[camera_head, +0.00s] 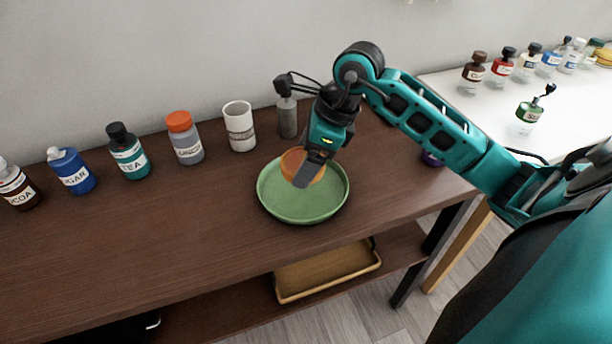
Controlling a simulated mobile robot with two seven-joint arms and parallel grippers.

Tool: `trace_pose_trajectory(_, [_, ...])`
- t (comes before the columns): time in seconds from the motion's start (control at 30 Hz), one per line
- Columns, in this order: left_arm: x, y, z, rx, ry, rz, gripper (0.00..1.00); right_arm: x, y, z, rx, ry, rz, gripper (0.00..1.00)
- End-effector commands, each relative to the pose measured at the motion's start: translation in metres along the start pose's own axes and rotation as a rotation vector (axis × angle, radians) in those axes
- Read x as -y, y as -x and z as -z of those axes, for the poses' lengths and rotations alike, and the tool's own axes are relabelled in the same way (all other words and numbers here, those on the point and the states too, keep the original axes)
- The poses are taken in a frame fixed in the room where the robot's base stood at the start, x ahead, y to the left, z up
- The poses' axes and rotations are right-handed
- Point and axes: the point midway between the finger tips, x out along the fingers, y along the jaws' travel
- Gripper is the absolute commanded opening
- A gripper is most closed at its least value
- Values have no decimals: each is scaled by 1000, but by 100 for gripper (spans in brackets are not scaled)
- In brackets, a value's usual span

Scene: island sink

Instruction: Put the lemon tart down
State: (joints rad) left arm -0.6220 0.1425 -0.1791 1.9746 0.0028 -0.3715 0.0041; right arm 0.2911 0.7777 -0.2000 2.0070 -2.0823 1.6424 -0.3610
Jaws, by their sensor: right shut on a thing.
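The lemon tart (290,163) is a small round orange-brown piece. My right gripper (306,172) is shut on it, pointing down, and its fingers hide part of the tart. The tart is over the inside of a round green dish (287,213) on the brown wooden table. I cannot tell whether the tart touches the dish. My left gripper is not in view.
A row of labelled bottles (128,152), a white cup (239,127) and a grey bottle (287,117) line the wall behind the dish. A yellow tray (328,272) lies on the lower shelf. More bottles (501,66) stand on the white counter. The table's front left is clear.

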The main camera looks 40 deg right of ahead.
Motion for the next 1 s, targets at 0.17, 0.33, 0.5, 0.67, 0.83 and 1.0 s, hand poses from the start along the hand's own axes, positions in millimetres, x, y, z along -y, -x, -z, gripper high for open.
trace_pose_trajectory(0.17, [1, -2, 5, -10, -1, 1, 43, 0, -10, 4, 2, -1, -1, 52])
trace_pose_trajectory(0.33, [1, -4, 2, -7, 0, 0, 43, -1, -34, 13, 2, -3, -3, 52])
trace_pose_trajectory(0.5, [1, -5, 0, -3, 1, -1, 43, 0, -46, 18, 2, 0, 1, 52])
trace_pose_trajectory(0.67, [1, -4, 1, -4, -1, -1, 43, 0, -45, 18, 2, 1, 1, 52])
trace_pose_trajectory(0.83, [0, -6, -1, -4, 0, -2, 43, 0, -48, 20, 1, 0, 1, 86])
trace_pose_trajectory(1.0, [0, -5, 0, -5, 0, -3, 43, 0, -47, 19, 1, 0, 1, 100])
